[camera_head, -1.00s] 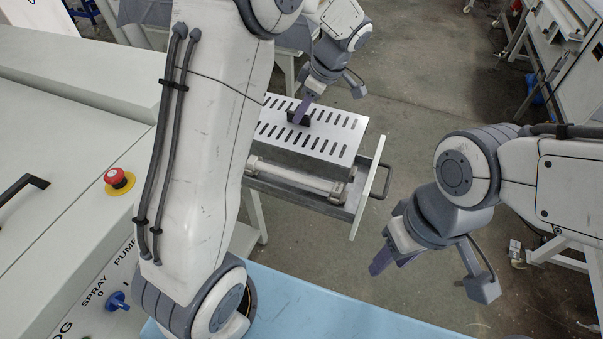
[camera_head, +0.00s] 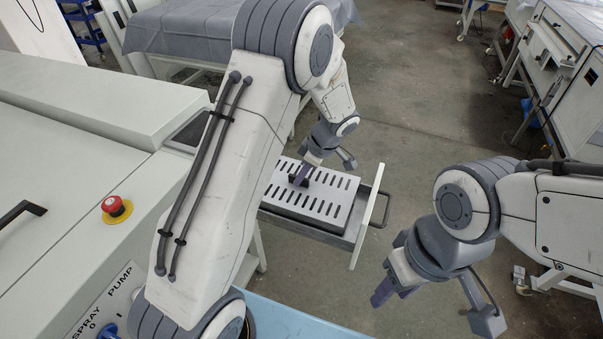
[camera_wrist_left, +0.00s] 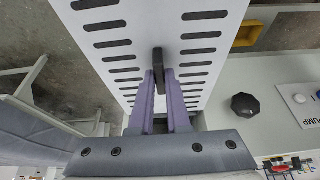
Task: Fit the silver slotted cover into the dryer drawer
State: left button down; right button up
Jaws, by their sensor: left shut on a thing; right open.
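My left gripper (camera_head: 299,180) is shut on the cover's dark handle (camera_wrist_left: 158,72), which also shows between the purple fingers in the left wrist view. The cover's rows of slots (camera_wrist_left: 113,43) fill the top of that view. My right gripper (camera_head: 395,291) is open and empty, away to the right of the drawer.
The machine body (camera_head: 80,190) with a red emergency button (camera_head: 116,207) and a blue knob (camera_head: 108,330) stands at left. A light-blue surface (camera_head: 290,322) is at the bottom. Floor is free right of the drawer's front panel (camera_head: 369,215).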

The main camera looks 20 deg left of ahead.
pick_arm(q)
jog(key=shift+f+b, duration=0.35)
jog(key=shift+b, duration=0.15)
jog(key=c, duration=0.9)
grip_release()
jog(key=shift+r, duration=0.1)
